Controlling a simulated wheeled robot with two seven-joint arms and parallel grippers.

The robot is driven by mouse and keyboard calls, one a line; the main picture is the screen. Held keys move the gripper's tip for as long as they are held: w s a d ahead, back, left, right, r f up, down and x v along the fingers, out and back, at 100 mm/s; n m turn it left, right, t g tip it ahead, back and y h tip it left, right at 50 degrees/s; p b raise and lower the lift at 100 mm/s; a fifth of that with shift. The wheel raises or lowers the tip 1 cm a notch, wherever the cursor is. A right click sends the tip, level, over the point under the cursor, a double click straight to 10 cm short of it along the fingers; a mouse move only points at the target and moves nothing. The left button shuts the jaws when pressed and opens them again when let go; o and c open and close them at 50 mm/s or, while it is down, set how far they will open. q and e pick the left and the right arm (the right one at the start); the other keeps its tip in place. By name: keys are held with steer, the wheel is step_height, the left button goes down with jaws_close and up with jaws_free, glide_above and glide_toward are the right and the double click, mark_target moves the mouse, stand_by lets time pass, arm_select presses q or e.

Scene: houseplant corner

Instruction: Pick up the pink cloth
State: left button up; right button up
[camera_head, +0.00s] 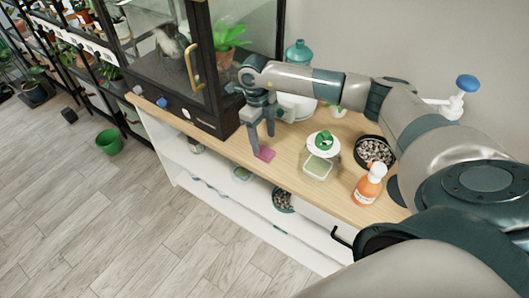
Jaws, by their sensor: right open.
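The pink cloth (266,154) lies flat on the wooden counter top, near its front edge and just right of the dark glass cabinet. It looks small and folded. My right gripper (261,142) is directly above the cloth, pointing down, with its fingers apart. One fingertip is close to the cloth's left edge; I cannot tell whether it touches. Nothing is held. My left gripper is not in view.
A green bucket (109,142) stands on the floor.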

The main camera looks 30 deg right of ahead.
mark_target(264, 150)
steer(key=shift+s+f+p, duration=0.1)
steer(key=shift+f+p, duration=0.25)
step_height(264, 150, down, 2)
steer(key=shift+s+f+p, duration=0.1)
steer(key=shift+f+p, duration=0.05)
steer(key=shift+p, duration=0.35)
steer(key=shift+f, duration=0.7)
steer(key=shift+c, duration=0.6)
steer(key=c, duration=1.1)
steer(key=shift+r, duration=0.1)
